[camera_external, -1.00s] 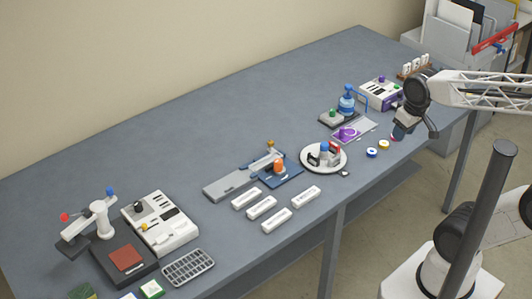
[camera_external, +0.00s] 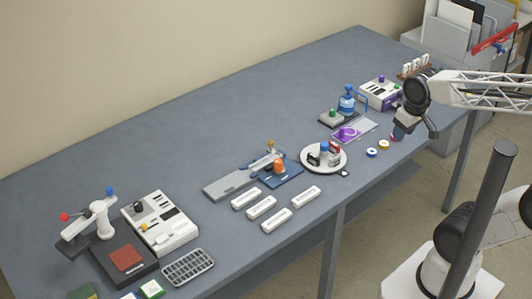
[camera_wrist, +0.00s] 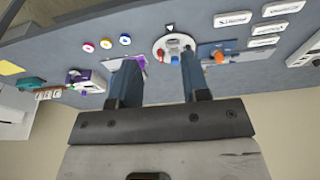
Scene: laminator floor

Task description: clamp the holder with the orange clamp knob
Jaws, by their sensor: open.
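The orange clamp knob (camera_external: 278,167) stands on a small blue base (camera_external: 284,177) near the middle of the table. It joins a long grey holder (camera_external: 232,184) that lies to its left, with a small tan knob (camera_external: 270,144) at the back. In the wrist view the orange knob (camera_wrist: 219,58) shows beyond and to the right of my fingers. My gripper (camera_wrist: 158,75) is open with nothing between its fingers. In the external view my gripper (camera_external: 398,134) hangs over the table's right front edge, well to the right of the orange knob.
A round white tray (camera_external: 308,166) with small items stands just right of the clamp. Several white labelled blocks (camera_external: 262,207) lie in front of it. Blue and yellow rings (camera_external: 372,153) lie near my gripper. A blue dispenser (camera_external: 347,101) stands behind. The table's back left is clear.

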